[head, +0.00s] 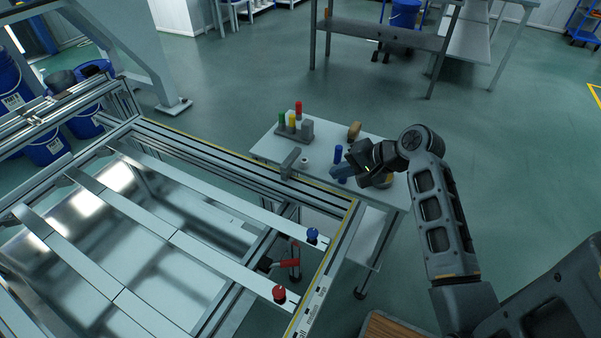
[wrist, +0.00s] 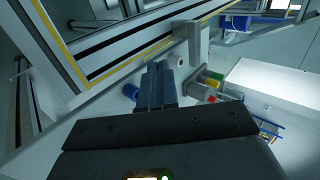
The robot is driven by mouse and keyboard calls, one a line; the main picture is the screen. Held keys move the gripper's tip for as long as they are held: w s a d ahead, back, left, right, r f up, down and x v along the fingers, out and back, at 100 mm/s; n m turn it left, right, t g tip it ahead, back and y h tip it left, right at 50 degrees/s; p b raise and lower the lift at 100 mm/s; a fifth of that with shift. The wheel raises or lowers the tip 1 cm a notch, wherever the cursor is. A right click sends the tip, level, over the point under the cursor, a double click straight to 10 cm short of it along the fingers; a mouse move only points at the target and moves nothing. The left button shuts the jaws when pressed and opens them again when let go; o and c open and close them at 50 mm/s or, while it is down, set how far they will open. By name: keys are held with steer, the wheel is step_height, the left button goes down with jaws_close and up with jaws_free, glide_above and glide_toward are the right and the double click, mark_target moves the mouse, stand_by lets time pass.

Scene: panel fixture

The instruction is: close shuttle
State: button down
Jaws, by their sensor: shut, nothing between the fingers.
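The panel fixture (head: 147,121) is a large aluminium frame with pale slats (head: 205,250) across it, at the left of the head view. A blue knob (head: 312,235) and a red knob (head: 280,293) stand at the right ends of two slats. A red-handled clamp (head: 288,262) sits between them, lower in the frame. I cannot tell which part is the shuttle. My gripper (head: 340,172) is over the small white table, apart from these knobs and the clamp. In the wrist view my gripper (wrist: 156,84) has its fingers together, with nothing between them.
The white table (head: 264,149) carries a grey block with coloured pegs (head: 295,129), a blue cylinder (head: 338,153) close beside my gripper and a brown item (head: 354,130). The frame's rail lies left of my gripper. Blue bins (head: 45,148) stand at far left.

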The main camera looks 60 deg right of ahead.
mark_target(240, 159)
steer(key=x, duration=1)
steer(key=shift+w+b, duration=0.1)
steer(key=shift+b, duration=0.3)
steer(key=shift+w+r, duration=0.15)
steer(key=shift+w, duration=1.8)
steer(key=w+b, duration=0.1)
steer(key=w, duration=1.8)
steer(key=shift+w+b, duration=0.15)
steer(key=shift+b, duration=0.25)
steer(key=shift+w+r, duration=0.1)
steer(key=shift+w, duration=0.4)
steer(key=shift+w+a, duration=0.1)
steer(key=shift+r, duration=0.1)
